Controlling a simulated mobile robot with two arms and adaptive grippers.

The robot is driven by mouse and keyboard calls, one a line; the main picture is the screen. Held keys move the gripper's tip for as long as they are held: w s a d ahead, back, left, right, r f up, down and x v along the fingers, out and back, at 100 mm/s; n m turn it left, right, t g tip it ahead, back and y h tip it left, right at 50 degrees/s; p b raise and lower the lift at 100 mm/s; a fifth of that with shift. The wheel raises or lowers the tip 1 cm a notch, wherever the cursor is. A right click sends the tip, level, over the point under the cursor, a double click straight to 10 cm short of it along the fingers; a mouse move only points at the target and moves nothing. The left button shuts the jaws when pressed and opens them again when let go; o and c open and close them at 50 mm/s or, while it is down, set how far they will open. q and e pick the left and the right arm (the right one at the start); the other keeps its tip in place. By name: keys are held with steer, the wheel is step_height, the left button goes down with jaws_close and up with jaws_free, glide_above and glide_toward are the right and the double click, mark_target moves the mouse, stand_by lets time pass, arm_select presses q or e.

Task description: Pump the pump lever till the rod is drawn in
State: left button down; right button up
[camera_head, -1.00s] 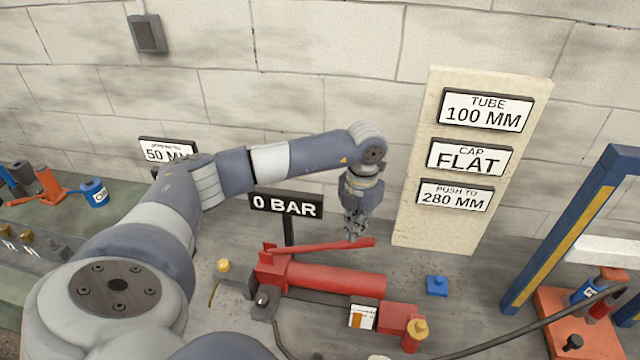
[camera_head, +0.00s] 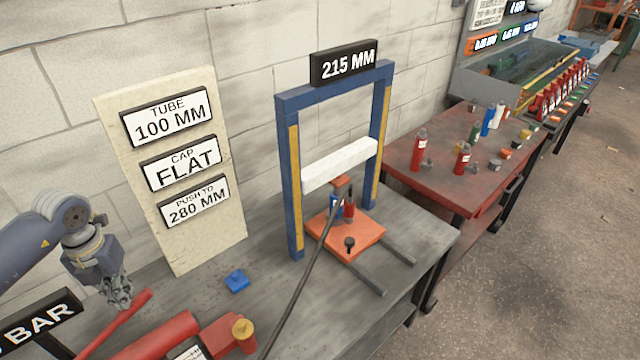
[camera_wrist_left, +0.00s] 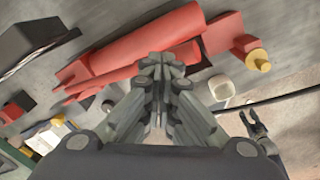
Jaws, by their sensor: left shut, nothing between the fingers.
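The red pump (camera_head: 165,336) lies on the bench at the lower left of the head view, cut off by the frame edge. Its red lever (camera_head: 116,322) slants up beside it. My left gripper (camera_head: 124,302) is shut and empty, with its fingertips at the lever's upper end. In the left wrist view, the shut fingers (camera_wrist_left: 163,66) overlap the lever (camera_wrist_left: 105,84); contact is unclear. A dark gripper-like shape (camera_wrist_left: 258,128), perhaps my right gripper, shows there. A blue press frame (camera_head: 287,190) holds small red and blue cylinders (camera_head: 349,207). I cannot tell which part is the rod.
A sign (camera_head: 345,62) above the press reads 215 MM. A board (camera_head: 222,230) reads TUBE 100 MM, CAP FLAT, PUSH TO 280 MM. A black hose (camera_head: 303,277) crosses the bench. A blue block (camera_head: 237,281) lies by the board. A red table (camera_head: 440,185) stands right.

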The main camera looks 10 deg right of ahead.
stand_by(0.5)
arm_select(q)
step_height(320, 180, down, 11)
steer(key=b, duration=0.8)
steer(key=shift+s+f+b, duration=0.1)
steer(key=shift+f+b, duration=0.05)
steer(key=shift+b, duration=0.2)
steer(key=shift+r, duration=0.2)
step_height(320, 180, up, 9)
steer(key=p, duration=0.6)
steer(key=shift+f, duration=0.3)
